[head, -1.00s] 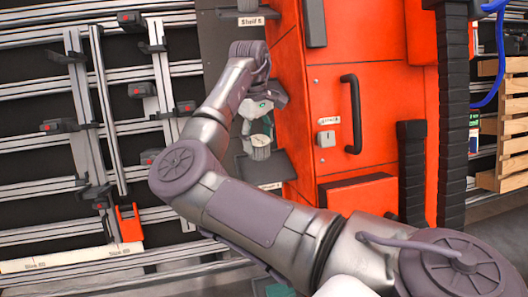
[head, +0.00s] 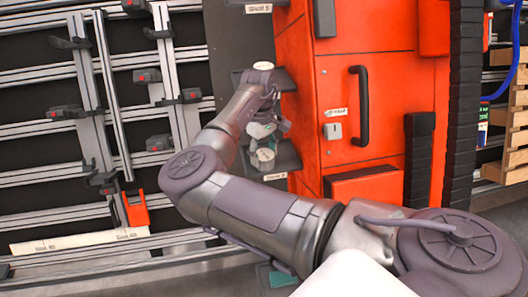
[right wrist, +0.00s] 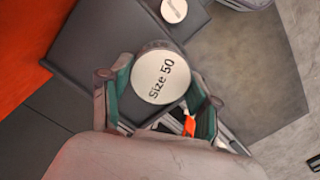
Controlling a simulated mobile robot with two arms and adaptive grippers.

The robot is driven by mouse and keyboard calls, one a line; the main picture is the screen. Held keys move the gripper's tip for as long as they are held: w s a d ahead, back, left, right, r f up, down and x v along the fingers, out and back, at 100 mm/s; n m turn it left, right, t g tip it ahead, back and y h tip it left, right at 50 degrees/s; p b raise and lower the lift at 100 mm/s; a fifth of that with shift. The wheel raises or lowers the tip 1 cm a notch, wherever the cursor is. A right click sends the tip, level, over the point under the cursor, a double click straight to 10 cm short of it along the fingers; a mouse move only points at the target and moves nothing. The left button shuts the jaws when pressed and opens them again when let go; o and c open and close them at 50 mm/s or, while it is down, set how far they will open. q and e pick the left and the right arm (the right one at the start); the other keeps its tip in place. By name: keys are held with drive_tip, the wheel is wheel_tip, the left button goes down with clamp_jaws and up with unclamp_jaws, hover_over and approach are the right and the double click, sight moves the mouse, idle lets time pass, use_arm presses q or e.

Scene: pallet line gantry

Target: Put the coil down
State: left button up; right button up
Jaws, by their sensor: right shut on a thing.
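The coil (head: 263,157) is a short pale cylinder just under my right gripper (head: 262,134) in the head view. In the right wrist view its round white top (right wrist: 161,77) reads "Size 50" and sits between the teal-padded fingers of my right gripper (right wrist: 160,98). That gripper is shut on the coil. The coil is over a dark shelf plate (head: 286,158) beside the orange cabinet. I cannot tell whether its underside touches the plate. My left gripper is not in view.
Another white round-topped piece (head: 263,66) is on a dark plate higher up. The orange cabinet (head: 343,90) with a black handle (head: 361,106) stands close on the right. Metal rails (head: 105,90) with clamps fill the left.

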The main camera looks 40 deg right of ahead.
sight(261, 152)
drive_tip(key=o, duration=1.2)
drive_tip(key=shift+o, duration=1.2)
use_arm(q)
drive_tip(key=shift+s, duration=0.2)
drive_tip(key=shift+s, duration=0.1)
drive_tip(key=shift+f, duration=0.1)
use_arm(e)
drive_tip(key=shift+r, duration=0.1)
drive_tip(key=shift+w+r, duration=0.1)
drive_tip(key=shift+r, duration=0.2)
use_arm(q)
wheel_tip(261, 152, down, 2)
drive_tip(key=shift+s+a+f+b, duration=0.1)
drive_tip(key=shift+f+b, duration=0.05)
drive_tip(key=shift+b, duration=1.05)
use_arm(e)
wheel_tip(261, 152, up, 11)
drive_tip(key=w, duration=0.1)
